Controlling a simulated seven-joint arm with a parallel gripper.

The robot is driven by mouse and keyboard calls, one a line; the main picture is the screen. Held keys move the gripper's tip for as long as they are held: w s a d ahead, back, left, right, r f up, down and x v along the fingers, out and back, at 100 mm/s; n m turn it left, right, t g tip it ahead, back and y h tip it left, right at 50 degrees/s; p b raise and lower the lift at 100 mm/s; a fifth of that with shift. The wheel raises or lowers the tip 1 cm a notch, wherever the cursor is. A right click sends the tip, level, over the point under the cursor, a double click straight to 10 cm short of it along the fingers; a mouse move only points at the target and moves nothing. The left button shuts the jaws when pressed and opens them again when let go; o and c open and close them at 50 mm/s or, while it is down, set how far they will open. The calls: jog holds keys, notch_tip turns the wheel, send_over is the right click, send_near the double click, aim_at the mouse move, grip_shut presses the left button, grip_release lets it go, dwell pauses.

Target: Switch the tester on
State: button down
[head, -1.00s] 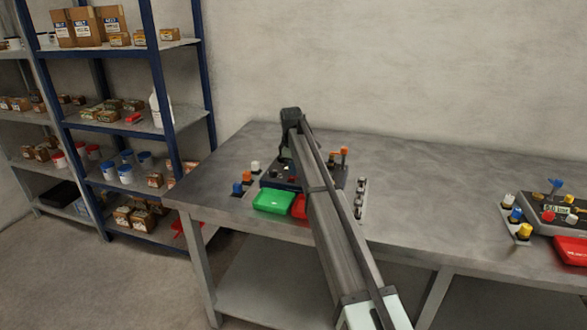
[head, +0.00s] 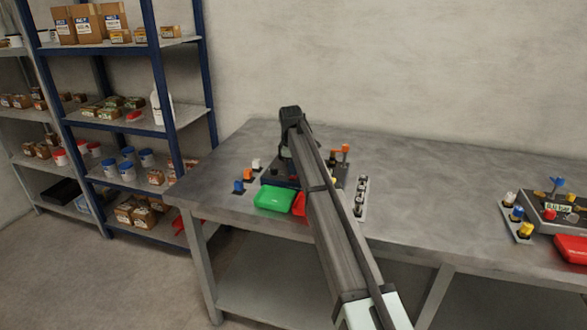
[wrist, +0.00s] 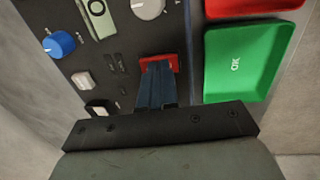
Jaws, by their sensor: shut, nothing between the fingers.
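The tester (wrist: 125,35) is a dark panel on the bench, seen close in the wrist view. In the head view my arm covers much of the tester (head: 268,178).
A green tray (wrist: 238,62) marked OK and a red tray (wrist: 250,5) adjoin the tester. A second panel (head: 545,205) with a red tray (head: 572,248) is at the right. The bench (head: 430,210) between is clear. Shelves (head: 125,120) stand left.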

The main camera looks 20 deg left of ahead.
aim_at(293, 177)
jog(key=shift+r, duration=0.1)
notch_tip(293, 177, up, 14)
jog(key=s, duration=0.2)
dwell(0.3)
jog(key=shift+w, duration=0.1)
jog(key=shift+w, duration=0.65)
jog(key=f, duration=0.4)
jog(key=w+f, duration=0.1)
jog(key=f, duration=0.4)
jog(key=w+f, duration=0.1)
jog(key=f, duration=0.4)
